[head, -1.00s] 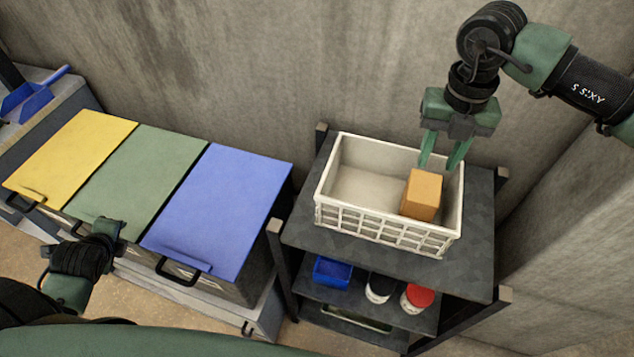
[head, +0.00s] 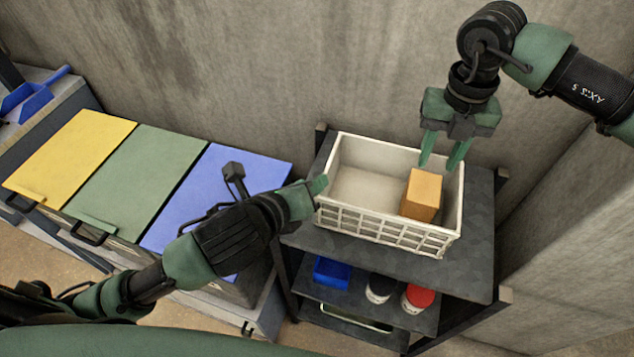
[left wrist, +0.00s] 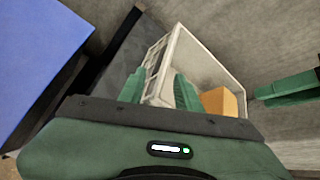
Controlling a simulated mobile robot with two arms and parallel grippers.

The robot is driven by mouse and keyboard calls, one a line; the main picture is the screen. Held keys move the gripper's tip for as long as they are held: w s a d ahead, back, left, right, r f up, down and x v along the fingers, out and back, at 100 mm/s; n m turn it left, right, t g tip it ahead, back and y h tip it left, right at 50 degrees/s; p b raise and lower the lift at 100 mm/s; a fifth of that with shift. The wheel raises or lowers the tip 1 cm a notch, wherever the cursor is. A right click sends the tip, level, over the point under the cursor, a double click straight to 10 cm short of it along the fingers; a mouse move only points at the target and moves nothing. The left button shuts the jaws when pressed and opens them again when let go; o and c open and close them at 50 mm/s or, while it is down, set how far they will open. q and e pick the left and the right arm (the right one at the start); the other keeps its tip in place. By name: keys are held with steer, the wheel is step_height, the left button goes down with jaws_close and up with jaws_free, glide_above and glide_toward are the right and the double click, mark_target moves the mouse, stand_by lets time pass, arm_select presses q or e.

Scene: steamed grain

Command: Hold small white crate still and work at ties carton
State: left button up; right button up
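The small white crate (head: 385,231) stands on the top shelf of a dark cart; it also shows in the left wrist view (left wrist: 206,54). The orange-brown ties carton (head: 422,195) stands upright in its right part; it also shows in the left wrist view (left wrist: 219,102). My left gripper (head: 319,188) is at the crate's left wall. In the left wrist view its fingers (left wrist: 158,90) are spread, with the wall between them; contact cannot be told. My right gripper (head: 442,153) points down, open and empty, over the crate's back right, just behind the carton.
Yellow (head: 68,160), green (head: 135,180) and blue (head: 215,180) bin lids lie to the left. The cart's lower shelf holds a blue bin (head: 332,272) and round containers. Concrete walls stand close behind and right. The crate's left part is empty.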

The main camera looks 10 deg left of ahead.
mark_target(327, 167)
arm_select(q)
steer(key=m, duration=0.1)
steer(key=d+m+t+y, duration=0.1)
steer(key=m, duration=0.1)
steer(key=shift+w+d, duration=0.1)
steer(key=shift+w+d+r+m+t+y, duration=0.1)
steer(key=shift+d+m+t+y, duration=0.15)
steer(key=shift+m, duration=0.25)
steer(key=shift+w+r+m+t+y, duration=0.1)
steer(key=shift+m+t+y, duration=0.05)
steer(key=shift+m+t, duration=0.3)
steer(key=x, duration=0.7)
steer(key=shift+w+f, duration=0.2)
jaws_close()
stand_by(0.4)
